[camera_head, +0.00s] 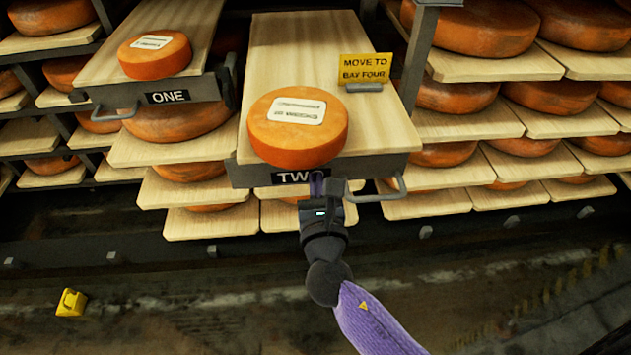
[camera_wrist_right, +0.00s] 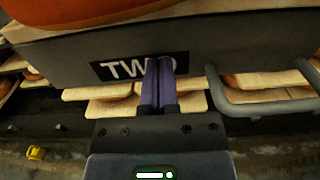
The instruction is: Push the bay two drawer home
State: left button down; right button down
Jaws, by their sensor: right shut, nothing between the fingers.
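The bay two drawer (camera_head: 385,115) is a wooden board with a grey front, pulled out toward me past the shelves. Its dark label reads TWO (camera_head: 290,177), and the label also shows in the right wrist view (camera_wrist_right: 115,70). An orange cheese wheel (camera_head: 298,145) with a white label sits near its front edge. My right gripper (camera_head: 318,180) is shut and empty, its fingertips at the drawer front over the label's right part. I cannot tell whether they touch it. The grey handle (camera_wrist_right: 265,105) is to the right of the fingers. My left gripper is not in view.
A yellow sign (camera_head: 365,68) reading MOVE TO BAY FOUR stands on the drawer's right side. The bay one drawer (camera_head: 200,90), also out, carries a smaller cheese wheel (camera_head: 155,55). Shelves of cheese wheels flank both. A yellow object (camera_head: 71,302) lies on the floor at lower left.

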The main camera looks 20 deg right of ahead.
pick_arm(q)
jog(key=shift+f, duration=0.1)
pick_arm(e)
jog(key=shift+w+d, duration=0.1)
jog(key=shift+w, duration=0.25)
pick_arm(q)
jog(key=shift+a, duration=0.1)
pick_arm(e)
jog(key=shift+w, duration=0.1)
